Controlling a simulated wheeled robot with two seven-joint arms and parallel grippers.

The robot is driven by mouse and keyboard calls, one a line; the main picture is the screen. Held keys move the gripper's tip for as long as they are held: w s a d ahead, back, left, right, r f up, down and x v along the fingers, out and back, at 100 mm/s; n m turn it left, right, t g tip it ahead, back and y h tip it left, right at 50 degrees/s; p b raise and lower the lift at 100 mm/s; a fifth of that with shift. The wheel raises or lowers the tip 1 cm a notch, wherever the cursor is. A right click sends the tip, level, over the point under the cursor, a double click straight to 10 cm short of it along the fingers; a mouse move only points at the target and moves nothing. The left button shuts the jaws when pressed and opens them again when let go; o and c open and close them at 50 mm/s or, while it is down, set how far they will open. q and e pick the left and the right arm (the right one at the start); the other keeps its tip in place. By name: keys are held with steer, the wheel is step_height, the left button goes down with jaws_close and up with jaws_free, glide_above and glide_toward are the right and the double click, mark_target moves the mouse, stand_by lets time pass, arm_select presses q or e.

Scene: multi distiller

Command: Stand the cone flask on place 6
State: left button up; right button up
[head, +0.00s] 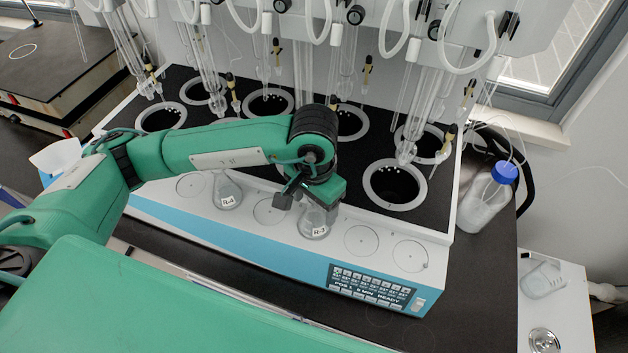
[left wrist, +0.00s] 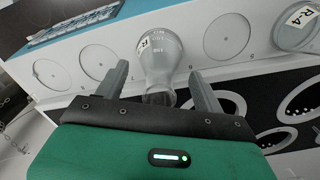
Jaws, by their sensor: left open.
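A clear cone flask (head: 314,224) with a white label that seems to read R-3 stands upright on the distiller's front ledge. It also shows in the left wrist view (left wrist: 160,56). My left gripper (head: 306,200) is open at its neck; in the left wrist view the fingers (left wrist: 160,86) stand apart on either side of the neck, with gaps. My right gripper is out of view.
Another labelled flask (head: 227,194) stands farther left on the ledge, with empty ringed places beside it. Glass tubes hang above the black deck (head: 340,160). A blue-capped bottle (head: 487,200) stands at the right; a vessel (head: 542,281) is on the white side table.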

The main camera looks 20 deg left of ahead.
arm_select(q)
step_height(320, 180, up, 10)
steer(key=b, duration=0.3)
steer(key=shift+f, duration=0.1)
stand_by(0.5)
